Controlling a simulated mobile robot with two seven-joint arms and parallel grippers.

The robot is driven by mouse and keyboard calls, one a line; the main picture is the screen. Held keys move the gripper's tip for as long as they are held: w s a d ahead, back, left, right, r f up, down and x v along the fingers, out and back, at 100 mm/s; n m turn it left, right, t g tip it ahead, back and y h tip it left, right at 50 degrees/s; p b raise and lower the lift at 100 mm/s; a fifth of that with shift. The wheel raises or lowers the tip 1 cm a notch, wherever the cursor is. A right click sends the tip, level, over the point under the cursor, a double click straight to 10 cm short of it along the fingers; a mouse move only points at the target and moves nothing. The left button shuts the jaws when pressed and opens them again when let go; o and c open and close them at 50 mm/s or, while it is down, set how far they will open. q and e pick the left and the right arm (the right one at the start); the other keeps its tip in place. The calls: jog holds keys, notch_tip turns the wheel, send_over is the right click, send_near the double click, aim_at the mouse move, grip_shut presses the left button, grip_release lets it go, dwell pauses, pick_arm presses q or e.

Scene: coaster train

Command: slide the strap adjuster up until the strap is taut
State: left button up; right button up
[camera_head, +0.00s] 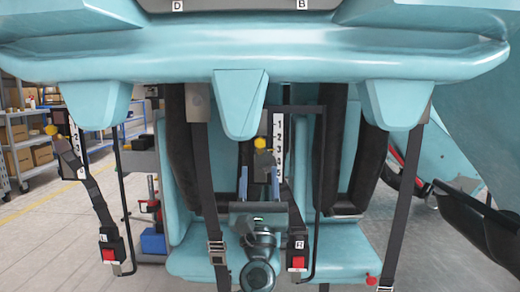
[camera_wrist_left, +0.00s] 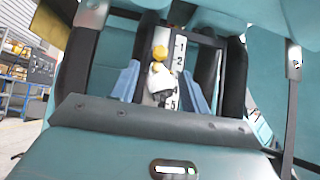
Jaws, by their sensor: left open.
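The strap adjuster (camera_head: 263,161) is a dark grey block with a yellow knob (camera_head: 260,143), set against a white scale (camera_head: 277,140) numbered 1 to 5. It sits near the scale's lower half. A dark strap (camera_head: 292,212) runs from there down to the buckle marked R (camera_head: 297,259). My left gripper (camera_head: 259,184) is open, its blue fingers pointing up just below the adjuster. In the left wrist view, the adjuster (camera_wrist_left: 160,78) shows between the spread fingers (camera_wrist_left: 160,88), with gaps on both sides; how near it is in depth I cannot tell. My right gripper is not in view.
A second scale (camera_head: 77,150) with a yellow knob and a buckle marked L (camera_head: 109,254) hangs at the left. Teal seats (camera_head: 335,245) with black restraints (camera_head: 330,150) lie behind. A teal overhead bar (camera_head: 300,60) crosses above. A thin black rod (camera_head: 320,180) stands right of the adjuster.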

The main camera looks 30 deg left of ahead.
aim_at(260, 146)
pick_arm(q)
jog(key=x, duration=0.7)
jog(key=shift+w+a+r, duration=0.1)
jog(key=shift+w+r, duration=0.15)
jog(key=shift+w, duration=0.05)
jog(key=shift+c, duration=0.3)
